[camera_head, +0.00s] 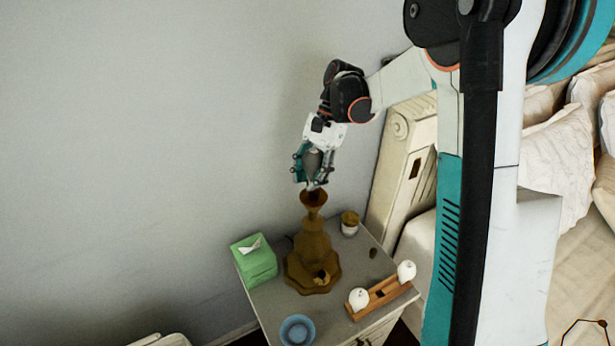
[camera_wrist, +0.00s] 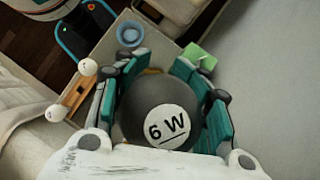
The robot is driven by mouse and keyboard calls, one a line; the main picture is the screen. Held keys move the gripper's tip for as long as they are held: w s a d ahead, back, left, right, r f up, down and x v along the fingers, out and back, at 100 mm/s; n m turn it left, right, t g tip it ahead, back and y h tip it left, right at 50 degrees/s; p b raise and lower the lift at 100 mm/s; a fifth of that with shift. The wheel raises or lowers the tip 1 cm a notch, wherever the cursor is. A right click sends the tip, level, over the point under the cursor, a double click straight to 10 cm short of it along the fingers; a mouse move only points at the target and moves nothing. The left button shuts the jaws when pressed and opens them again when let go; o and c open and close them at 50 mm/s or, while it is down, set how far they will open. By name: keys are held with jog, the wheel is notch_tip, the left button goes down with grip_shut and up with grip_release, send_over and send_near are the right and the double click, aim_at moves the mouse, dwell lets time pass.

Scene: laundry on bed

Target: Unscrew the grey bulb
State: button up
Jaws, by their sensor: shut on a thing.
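The grey bulb (camera_wrist: 160,110) fills the middle of the wrist view, with a white label reading "6 W" on its top. My gripper (camera_wrist: 163,95) has its teal fingers on both sides of the bulb and is shut on it. In the head view my gripper (camera_head: 314,178) points down over the brown lamp base (camera_head: 312,245), and the bulb (camera_head: 314,158) shows between the fingers. The bulb is just above the lamp's cup-shaped top (camera_head: 312,198). The joint between bulb and socket is hidden by the fingertips, so I cannot tell whether they touch.
The lamp stands on a grey nightstand (camera_head: 262,300). Around it are a green tissue box (camera_head: 255,262), a blue bowl (camera_head: 297,331), a wooden holder with white round pieces (camera_head: 383,295) and a small jar (camera_head: 349,223). A wall is behind; a headboard and bed are at right.

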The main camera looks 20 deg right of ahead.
jog(key=o, duration=1)
jog(key=shift+o, duration=0.2)
